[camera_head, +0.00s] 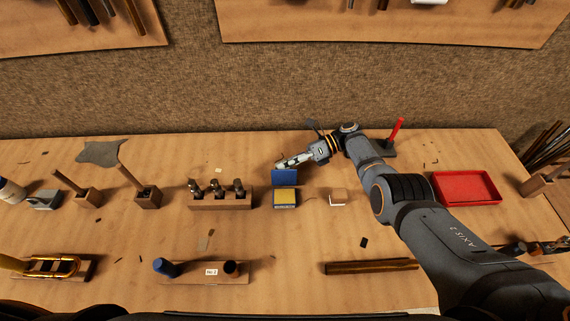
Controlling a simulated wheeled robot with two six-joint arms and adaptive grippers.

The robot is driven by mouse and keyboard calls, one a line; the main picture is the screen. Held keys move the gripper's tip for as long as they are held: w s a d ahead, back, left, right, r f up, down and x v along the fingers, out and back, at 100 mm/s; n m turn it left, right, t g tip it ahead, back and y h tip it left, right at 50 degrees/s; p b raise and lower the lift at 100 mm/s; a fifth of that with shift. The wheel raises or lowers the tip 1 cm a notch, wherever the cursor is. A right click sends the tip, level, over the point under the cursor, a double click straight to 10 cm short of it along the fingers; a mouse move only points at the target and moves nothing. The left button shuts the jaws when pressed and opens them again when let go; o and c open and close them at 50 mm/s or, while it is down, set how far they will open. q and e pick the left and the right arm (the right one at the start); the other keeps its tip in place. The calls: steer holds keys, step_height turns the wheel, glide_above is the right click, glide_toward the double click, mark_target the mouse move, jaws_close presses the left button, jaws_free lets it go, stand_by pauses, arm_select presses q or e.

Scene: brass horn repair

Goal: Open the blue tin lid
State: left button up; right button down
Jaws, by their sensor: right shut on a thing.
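The small blue tin (285,206) stands near the middle of the table, with a yellow face showing inside or on top. Its blue lid (285,178) is raised at the tin's back edge, standing open. My right gripper (284,163) reaches in from the right behind the tin, and its fingertips are at the lid's upper edge. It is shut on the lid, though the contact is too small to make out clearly. My left gripper is not in view.
A wooden block with several metal pieces (221,203) stands left of the tin. A small pale block (338,197) lies to its right, and a red tray (466,188) is farther right. A red-handled tool (397,129) stands behind my right arm.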

steer(key=c, duration=1.7)
jaws_free()
steer(key=shift+d, duration=0.1)
steer(key=shift+w+r, duration=0.1)
steer(key=shift+r, duration=0.35)
step_height(320, 180, up, 9)
steer(key=shift+r, duration=0.1)
